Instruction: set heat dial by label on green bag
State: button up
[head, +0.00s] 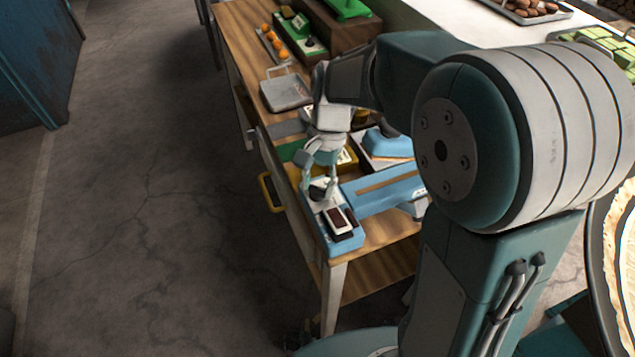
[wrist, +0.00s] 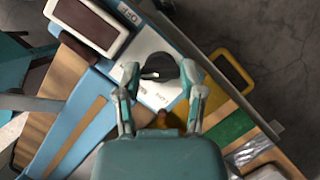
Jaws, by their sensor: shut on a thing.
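The black heat dial (head: 317,192) sits on the pale face of a blue device (head: 346,246) near the front corner of the wooden table. In the wrist view the dial (wrist: 160,67) stands between the two fingertips of my gripper (wrist: 160,75), which is shut on it. The head view shows my gripper (head: 321,182) reaching down onto the dial from above. I cannot make out a green bag with a label.
The wooden table (head: 382,236) also holds a grey metal plate (head: 286,92), a blue block (head: 388,142) and several orange items (head: 277,44) farther back. A yellow handle (head: 269,192) sticks out at the table's left side. The floor to the left is clear.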

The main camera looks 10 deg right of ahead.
jog(key=shift+w+r, duration=0.1)
jog(key=shift+w, duration=0.1)
jog(key=o, duration=1.1)
jog(key=shift+o, duration=0.2)
jog(key=v, duration=1.1)
jog(key=shift+r, duration=0.35)
jog(key=shift+w, duration=0.1)
